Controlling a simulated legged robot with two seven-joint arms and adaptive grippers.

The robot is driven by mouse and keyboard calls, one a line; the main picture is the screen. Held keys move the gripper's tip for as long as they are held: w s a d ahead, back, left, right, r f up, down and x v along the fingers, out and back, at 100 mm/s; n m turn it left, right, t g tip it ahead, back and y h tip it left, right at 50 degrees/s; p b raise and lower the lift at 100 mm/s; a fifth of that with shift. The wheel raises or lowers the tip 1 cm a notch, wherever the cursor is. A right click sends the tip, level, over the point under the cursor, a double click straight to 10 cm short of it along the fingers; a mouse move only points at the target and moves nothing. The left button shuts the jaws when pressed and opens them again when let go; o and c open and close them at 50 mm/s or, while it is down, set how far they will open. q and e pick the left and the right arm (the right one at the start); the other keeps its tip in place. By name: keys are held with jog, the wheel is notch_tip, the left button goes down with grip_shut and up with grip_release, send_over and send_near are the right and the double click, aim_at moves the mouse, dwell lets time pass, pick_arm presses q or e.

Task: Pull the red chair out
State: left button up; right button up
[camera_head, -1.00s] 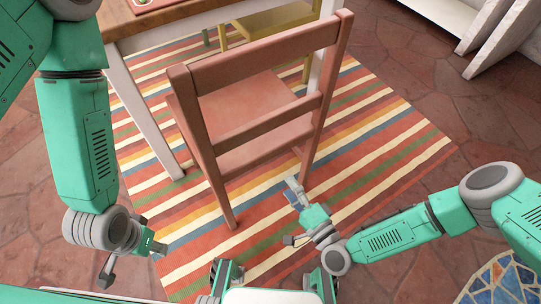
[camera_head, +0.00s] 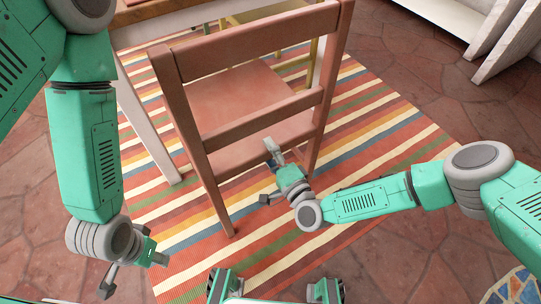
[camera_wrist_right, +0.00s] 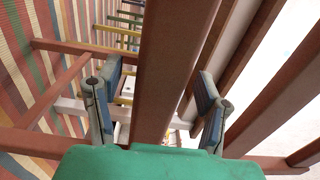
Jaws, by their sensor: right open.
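The red chair (camera_head: 240,95) is a reddish-brown wooden chair, its slatted back towards me, upright on the striped rug. My right gripper (camera_head: 273,150) is at the lower part of the chair back, near the lowest rail. In the right wrist view my right gripper (camera_wrist_right: 157,85) is open, with one blue-grey finger on each side of a reddish bar of the chair (camera_wrist_right: 170,50). Whether the fingers touch the bar I cannot tell. My left gripper (camera_head: 153,252) hangs low at the left, apart from the chair; its finger opening is not clear.
A table with a wooden top (camera_head: 150,10) and white legs (camera_head: 147,130) stands beyond the chair. A yellow chair (camera_head: 265,15) is partly visible behind it. The striped rug (camera_head: 385,125) is bare to the right. Stone floor (camera_head: 440,85) surrounds it.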

jog(key=shift+d, duration=0.1)
jog(key=c, duration=1.1)
jog(key=shift+a, duration=0.25)
grip_shut()
jog(key=shift+s+a, duration=0.1)
jog(key=shift+a, duration=0.25)
jog(key=shift+r+p, duration=0.25)
jog(key=shift+p, duration=0.1)
jog(key=shift+d+r+p, duration=0.2)
jog(key=shift+r+p, duration=0.55)
jog(key=shift+r, duration=0.15)
jog(key=shift+w+a+r, duration=0.1)
jog(key=shift+w+r, duration=0.1)
jog(key=shift+r, duration=0.15)
jog(key=shift+f, duration=0.1)
